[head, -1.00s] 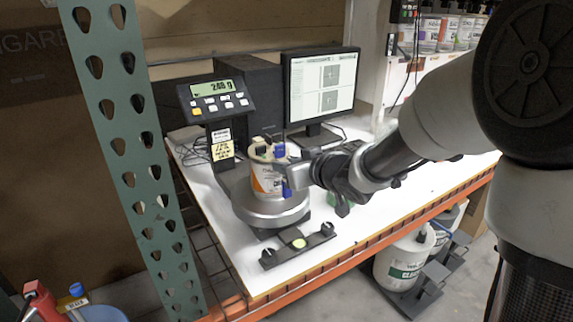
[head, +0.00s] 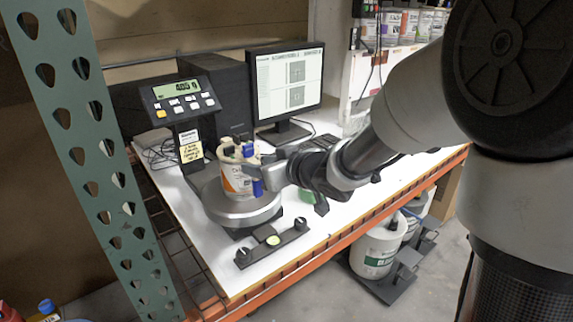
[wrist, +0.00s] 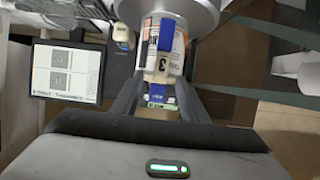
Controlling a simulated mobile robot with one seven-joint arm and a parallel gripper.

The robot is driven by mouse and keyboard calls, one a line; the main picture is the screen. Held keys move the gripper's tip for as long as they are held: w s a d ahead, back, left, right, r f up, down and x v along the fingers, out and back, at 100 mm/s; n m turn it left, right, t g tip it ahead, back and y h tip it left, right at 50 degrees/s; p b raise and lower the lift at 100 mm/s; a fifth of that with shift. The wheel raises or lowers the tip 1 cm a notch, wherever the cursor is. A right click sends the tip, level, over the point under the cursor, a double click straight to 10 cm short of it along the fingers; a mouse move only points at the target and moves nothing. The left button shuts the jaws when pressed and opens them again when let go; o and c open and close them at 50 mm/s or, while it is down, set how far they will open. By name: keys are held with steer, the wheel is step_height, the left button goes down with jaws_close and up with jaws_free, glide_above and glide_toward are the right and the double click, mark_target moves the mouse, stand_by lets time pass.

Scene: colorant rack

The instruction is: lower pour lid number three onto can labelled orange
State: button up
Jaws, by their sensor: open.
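The can with an orange-marked label (head: 236,184) stands upright on the round scale pan (head: 240,211). A pale pour lid (head: 235,151) with blue parts sits at its top; I cannot tell whether it is fully seated. In the wrist view the can (wrist: 181,55) hangs upside down in the picture, with a tag reading 3 (wrist: 163,64) and blue clips in front of it. My gripper (head: 268,176) is at the can's right side. In the wrist view its fingers (wrist: 158,100) are apart, one on each side of the lid's front part. Contact is not clear.
The scale display (head: 182,96) stands behind the can, with a monitor (head: 288,84) to its right. A green perforated post (head: 90,150) rises at left.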

steer(key=p+v, duration=0.3)
steer(key=v, duration=1.1)
steer(key=shift+s+r+p, duration=0.2)
steer(key=shift+s+p, duration=0.05)
steer(key=shift+p, duration=0.15)
steer(key=shift+d, duration=0.1)
